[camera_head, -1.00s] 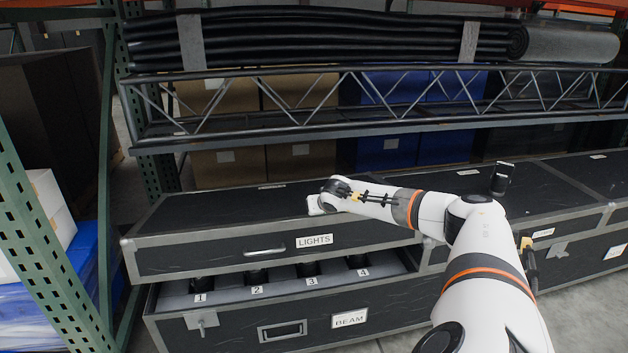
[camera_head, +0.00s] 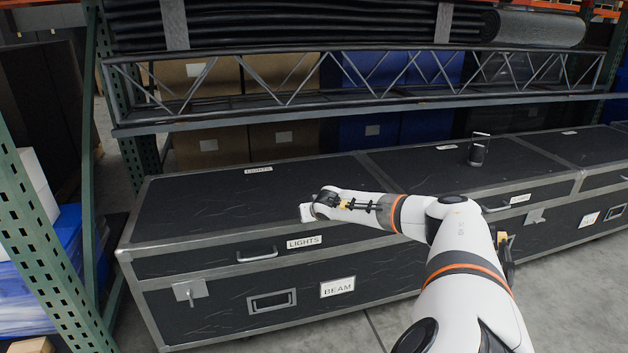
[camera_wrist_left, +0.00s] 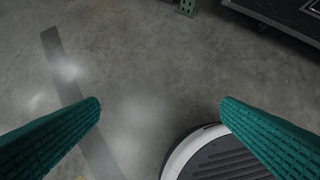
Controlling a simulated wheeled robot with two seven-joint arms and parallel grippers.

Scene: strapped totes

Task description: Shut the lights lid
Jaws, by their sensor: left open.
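The black lights lid (camera_head: 240,205), with metal edging and a LIGHTS label on its front, lies down on its case (camera_head: 215,310), labelled BEAM. The lid meets the case along the front and no inside shows. My right gripper (camera_head: 307,213) is at the lid's top near the front edge, right of the handle; it looks to be against the lid. Its fingers are too small and turned away to tell open from shut. My left gripper (camera_wrist_left: 160,103) shows in the left wrist view, its green fingers wide apart, empty, over bare floor.
More black cases (camera_head: 420,170) stand in line to the right, one with a small dark object (camera_head: 477,151) on top. A green rack post (camera_head: 45,240) stands at left. Floor in front is clear.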

